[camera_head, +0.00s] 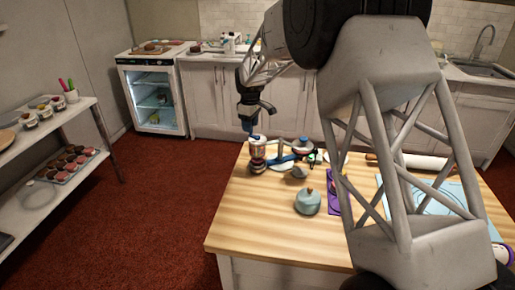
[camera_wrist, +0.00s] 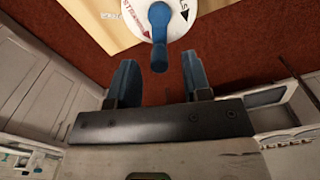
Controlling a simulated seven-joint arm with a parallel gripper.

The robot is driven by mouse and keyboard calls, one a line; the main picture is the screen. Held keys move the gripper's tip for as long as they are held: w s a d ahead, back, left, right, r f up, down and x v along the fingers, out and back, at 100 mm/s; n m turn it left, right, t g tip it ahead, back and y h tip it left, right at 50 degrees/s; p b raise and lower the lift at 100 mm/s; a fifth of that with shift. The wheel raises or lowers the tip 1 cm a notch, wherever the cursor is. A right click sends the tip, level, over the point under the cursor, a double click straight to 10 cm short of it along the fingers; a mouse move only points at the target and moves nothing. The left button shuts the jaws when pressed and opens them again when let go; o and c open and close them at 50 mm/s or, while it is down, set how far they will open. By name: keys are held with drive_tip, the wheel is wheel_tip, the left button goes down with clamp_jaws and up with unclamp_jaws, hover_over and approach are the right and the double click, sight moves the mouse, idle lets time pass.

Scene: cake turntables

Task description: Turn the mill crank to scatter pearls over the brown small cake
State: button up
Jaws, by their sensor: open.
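The crank's blue knob points towards my gripper (camera_wrist: 157,76). My gripper is open and empty, with one blue finger on either side of the knob's end; I cannot tell whether they touch it. In the head view, my gripper (camera_head: 251,132) is just above the mill. I cannot surely pick out the brown small cake.
On the wooden table (camera_head: 255,220), a teal lidded pot (camera_head: 308,202), a purple tray (camera_head: 334,193) and a rolling pin (camera_head: 420,162) lie right of the mill. Blue-handled tools lie close beside the mill. The table's front left is clear. A shelf rack (camera_head: 75,112) stands at left.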

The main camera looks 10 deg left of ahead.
drive_tip(key=shift+r, duration=2.7)
drive_tip(key=shift+d+r, duration=0.1)
drive_tip(key=shift+s+d+r, duration=0.15)
drive_tip(key=shift+d, duration=0.05)
drive_tip(key=s+d+r+m+t, duration=0.1)
drive_tip(key=s+d+r+m, duration=0.4)
drive_tip(key=s+d, duration=0.7)
drive_tip(key=s+d+r+m, duration=0.3)
drive_tip(key=s+d+r, duration=0.5)
drive_tip(key=s+d, duration=0.45)
drive_tip(key=s+d+f+m, duration=0.2)
drive_tip(key=s+d, duration=0.2)
drive_tip(key=s, duration=0.6)
drive_tip(key=s+d+f+m+t, duration=0.1)
drive_tip(key=s+d, duration=0.4)
drive_tip(key=s, duration=0.5)
drive_tip(key=s+d+f+m, duration=0.3)
drive_tip(key=s+d+m, duration=0.1)
drive_tip(key=s, duration=0.6)
drive_tip(key=shift+d+t, duration=0.15)
drive_tip(key=shift+t, duration=0.15)
